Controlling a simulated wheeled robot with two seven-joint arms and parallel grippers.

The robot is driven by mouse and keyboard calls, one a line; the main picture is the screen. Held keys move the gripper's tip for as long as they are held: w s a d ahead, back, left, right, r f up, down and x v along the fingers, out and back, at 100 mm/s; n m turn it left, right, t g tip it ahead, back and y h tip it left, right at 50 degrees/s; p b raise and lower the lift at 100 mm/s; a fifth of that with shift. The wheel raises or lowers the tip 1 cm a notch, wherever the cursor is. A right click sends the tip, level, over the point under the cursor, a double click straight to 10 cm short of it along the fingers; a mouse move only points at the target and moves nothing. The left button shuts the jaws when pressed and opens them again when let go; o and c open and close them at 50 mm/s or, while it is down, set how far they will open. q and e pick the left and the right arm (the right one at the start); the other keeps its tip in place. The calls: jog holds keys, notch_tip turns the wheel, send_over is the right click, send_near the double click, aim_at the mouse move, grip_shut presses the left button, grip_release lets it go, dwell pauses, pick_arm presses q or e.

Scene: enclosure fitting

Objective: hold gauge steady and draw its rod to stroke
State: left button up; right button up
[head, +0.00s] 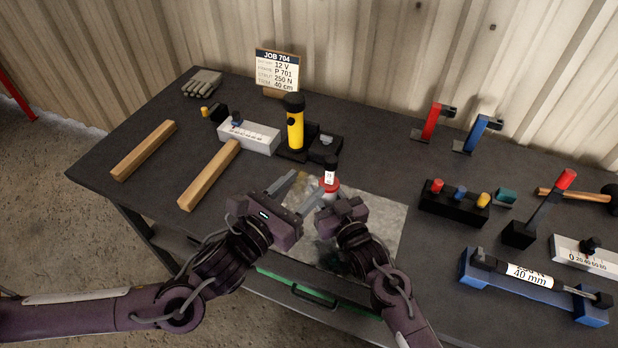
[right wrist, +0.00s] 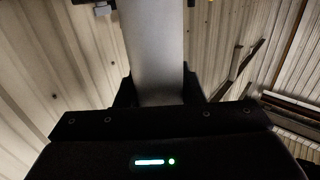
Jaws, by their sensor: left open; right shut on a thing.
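The thing I take to be the gauge (head: 330,184) stands upright at the middle of the bench, with a red collar, a white label and a black top. Its lower part is hidden behind my grippers. My right gripper (head: 335,204) is shut on it from the near side. In the right wrist view a pale grey cylinder (right wrist: 155,50), seemingly its body, runs up from between the jaws. My left gripper (head: 308,180) is open just left of the gauge, its fingers pointing toward the collar. I cannot tell whether they touch it. A separate rod is not clear.
A grey mat (head: 385,225) lies beneath. A yellow torch (head: 295,130) and a white scaled block (head: 250,138) stand behind left. Wooden bars (head: 210,174) lie left. A black rack (head: 452,205) and a blue cradle (head: 480,275) with a cylinder marked 40 mm are right. A job card (head: 277,70) stands behind.

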dwell(0.3)
jog(key=o, duration=1.2)
